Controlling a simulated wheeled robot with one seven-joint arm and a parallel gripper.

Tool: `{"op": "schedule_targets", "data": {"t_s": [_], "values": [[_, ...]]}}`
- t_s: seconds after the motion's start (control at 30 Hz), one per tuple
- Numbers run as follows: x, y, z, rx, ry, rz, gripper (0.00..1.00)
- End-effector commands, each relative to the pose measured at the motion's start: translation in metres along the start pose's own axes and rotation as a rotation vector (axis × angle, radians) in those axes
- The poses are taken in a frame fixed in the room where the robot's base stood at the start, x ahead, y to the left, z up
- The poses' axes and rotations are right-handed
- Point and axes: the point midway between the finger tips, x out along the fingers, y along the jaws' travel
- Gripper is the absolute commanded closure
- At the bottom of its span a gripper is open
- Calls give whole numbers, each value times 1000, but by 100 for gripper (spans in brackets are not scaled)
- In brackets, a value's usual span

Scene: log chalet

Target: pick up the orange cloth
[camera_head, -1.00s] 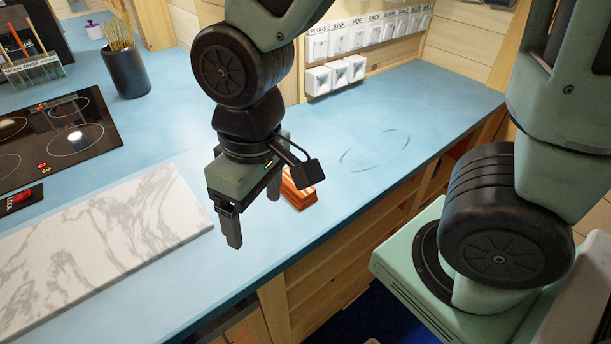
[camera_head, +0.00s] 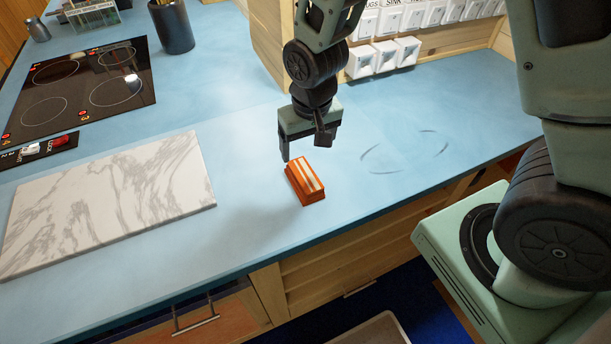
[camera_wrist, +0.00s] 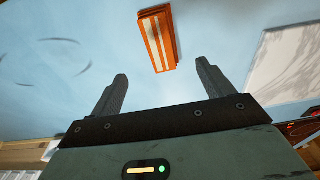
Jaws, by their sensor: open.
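The orange cloth (camera_head: 306,181) is a small folded block with white stripes, lying on the blue counter (camera_head: 240,205). My gripper (camera_head: 302,155) is above the counter, just behind the cloth in the head view, with its fingers pointing down. In the wrist view the cloth (camera_wrist: 157,40) lies beyond the two spread fingers, near the top edge. My gripper (camera_wrist: 160,85) is open with nothing between its fingers. It appears apart from the cloth.
A marble slab (camera_head: 110,200) lies left of the cloth, with a black hob (camera_head: 80,88) behind it. A dark utensil pot (camera_head: 172,27) stands at the back. White switches (camera_head: 385,55) line the wall behind my arm. The counter right of the cloth is clear.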

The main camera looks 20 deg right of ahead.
Motion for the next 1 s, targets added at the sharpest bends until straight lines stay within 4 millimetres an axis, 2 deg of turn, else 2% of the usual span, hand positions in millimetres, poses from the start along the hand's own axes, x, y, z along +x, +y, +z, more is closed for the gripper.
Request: {"op": "schedule_targets", "data": {"t_s": [0.2, 0.4, 0.77, 1.0], "values": [[34, 0, 1, -2, -5, 2, 20], [58, 0, 0, -2, -3, 1, 20], [77, -1, 0, -1, -3, 1, 20], [104, -2, 1, -2, -3, 1, 20]]}}
